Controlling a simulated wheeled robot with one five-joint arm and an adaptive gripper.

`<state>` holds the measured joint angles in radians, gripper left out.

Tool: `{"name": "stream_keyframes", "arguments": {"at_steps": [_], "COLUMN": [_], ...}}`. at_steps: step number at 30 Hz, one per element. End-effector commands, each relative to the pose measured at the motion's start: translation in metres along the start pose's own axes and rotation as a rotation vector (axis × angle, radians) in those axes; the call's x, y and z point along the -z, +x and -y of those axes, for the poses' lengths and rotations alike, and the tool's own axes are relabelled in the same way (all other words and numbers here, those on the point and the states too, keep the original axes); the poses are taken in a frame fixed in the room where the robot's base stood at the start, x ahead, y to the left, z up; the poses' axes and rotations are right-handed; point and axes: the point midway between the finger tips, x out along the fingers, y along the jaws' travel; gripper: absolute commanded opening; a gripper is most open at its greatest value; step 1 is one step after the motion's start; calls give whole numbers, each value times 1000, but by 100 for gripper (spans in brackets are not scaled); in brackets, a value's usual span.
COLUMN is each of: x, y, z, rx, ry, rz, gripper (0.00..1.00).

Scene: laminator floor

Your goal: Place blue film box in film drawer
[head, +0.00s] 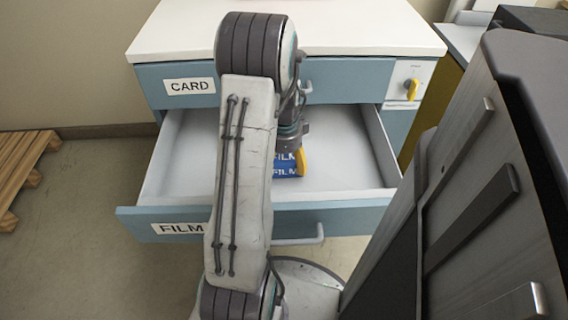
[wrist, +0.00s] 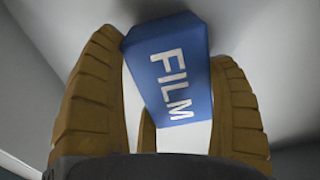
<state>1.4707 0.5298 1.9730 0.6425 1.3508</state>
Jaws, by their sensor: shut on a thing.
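The blue film box (head: 284,171) has white FILM lettering and shows inside the open film drawer (head: 350,211), partly hidden behind my arm and gripper. My gripper (head: 301,160) points down into the drawer. In the wrist view, its brown ridged fingers stand on both sides of the blue film box (wrist: 170,68), shut on it. The box looks tilted in that view. I cannot tell whether its underside touches the drawer floor. The drawer is pulled out, with a blue front, a FILM label and a pale interior.
Above the film drawer is a shut CARD drawer (head: 150,88) under a white cabinet top (head: 350,30). A yellow switch (head: 411,88) is on the cabinet's right panel. A wooden pallet (head: 20,165) lies on the floor at left. The drawer floor around the box looks clear.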

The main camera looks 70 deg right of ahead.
Motion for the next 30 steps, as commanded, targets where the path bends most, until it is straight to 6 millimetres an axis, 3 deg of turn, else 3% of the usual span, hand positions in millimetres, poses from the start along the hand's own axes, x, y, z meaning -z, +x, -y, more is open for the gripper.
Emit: {"name": "stream_keyframes", "arguments": {"at_steps": [7,8,13,23,30], "x": [0,0,0,0,0], "y": [3,2,2,-1,-29], "z": [0,0,0,0,1], "rx": [1,1,0,1,5], "ry": [0,0,0,0,0], "rz": [0,0,0,0,-1], "gripper": [43,83,98,100,100]}}
